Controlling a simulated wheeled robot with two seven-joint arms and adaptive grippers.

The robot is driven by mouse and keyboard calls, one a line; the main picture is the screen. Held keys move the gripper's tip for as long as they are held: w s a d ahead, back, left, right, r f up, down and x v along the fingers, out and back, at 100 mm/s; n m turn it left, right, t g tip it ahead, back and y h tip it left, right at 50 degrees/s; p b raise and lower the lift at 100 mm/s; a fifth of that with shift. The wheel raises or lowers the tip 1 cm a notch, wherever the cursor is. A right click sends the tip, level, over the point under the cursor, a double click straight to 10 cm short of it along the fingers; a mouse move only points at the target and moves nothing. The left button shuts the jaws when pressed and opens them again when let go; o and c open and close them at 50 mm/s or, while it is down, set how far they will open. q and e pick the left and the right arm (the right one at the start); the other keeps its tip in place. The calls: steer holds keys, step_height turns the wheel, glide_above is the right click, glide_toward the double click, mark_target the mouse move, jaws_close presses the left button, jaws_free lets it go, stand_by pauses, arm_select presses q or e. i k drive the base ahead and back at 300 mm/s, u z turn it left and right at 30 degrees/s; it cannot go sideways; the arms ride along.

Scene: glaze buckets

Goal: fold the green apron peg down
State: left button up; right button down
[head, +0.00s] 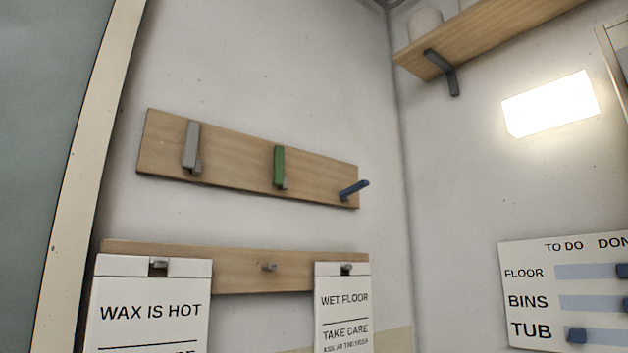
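The green apron peg (279,167) is in the middle of the upper wooden rail (235,160) on the wall in the head view. It lies upright, close against the board, with a small grey mount at its lower end. A grey peg (191,147) to its left stands upright in the same way. A blue peg (354,189) at the right end sticks out from the board, slanting to the right. Neither of my grippers shows in the head view, and nothing touches the pegs.
A lower wooden rail (235,270) holds a "WAX IS HOT" sign (150,312) and a "WET FLOOR" sign (342,310), with a bare hook (269,266) between them. A bracketed shelf (480,38) juts out at upper right. A to-do board (540,290) hangs at lower right.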

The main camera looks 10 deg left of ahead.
mark_target(279, 152)
steer(key=z, duration=0.05)
steer(key=k, duration=0.6)
steer(key=z, duration=0.55)
steer(key=i, duration=1.35)
steer(key=u, duration=0.45)
